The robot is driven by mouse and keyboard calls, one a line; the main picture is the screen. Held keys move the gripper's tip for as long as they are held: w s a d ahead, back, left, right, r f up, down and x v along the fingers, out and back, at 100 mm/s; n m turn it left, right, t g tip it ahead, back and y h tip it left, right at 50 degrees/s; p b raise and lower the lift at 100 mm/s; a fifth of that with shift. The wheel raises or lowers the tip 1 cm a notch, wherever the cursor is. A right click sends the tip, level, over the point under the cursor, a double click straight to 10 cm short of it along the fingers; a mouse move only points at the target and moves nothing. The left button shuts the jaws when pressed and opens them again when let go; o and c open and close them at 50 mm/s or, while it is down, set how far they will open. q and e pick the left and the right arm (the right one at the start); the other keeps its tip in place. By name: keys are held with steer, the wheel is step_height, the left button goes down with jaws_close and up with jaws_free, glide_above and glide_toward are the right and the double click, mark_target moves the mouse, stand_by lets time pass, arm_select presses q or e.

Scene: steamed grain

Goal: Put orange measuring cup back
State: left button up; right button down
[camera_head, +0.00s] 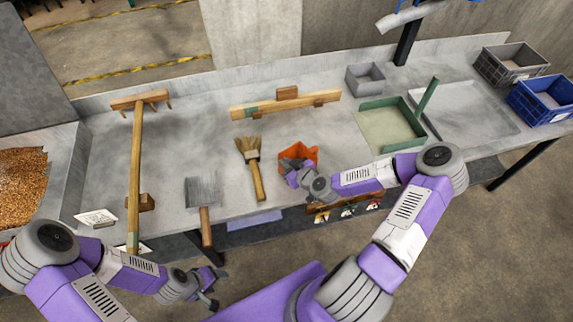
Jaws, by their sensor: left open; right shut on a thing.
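The orange measuring cup (312,153) is on or just above the grey worktop, right of the brush. My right gripper (292,166) is at its near left side and shut on it; the fingers cover part of the cup. I cannot tell whether the cup touches the worktop. My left gripper (215,288) is open and empty, low in front of the worktop's front edge.
A brush (253,165), a wooden rake (136,170) and a flat metal tool (201,192) lie to the left. A wooden bar (285,103) lies behind. A green-rimmed tray (391,104), grey box (365,78), and grey (510,64) and blue (543,100) crates stand right. Grain (22,182) lies far left.

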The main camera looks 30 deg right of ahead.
steer(key=shift+f, duration=0.1)
steer(key=c, duration=1.3)
jaws_free()
steer(key=shift+o, duration=0.2)
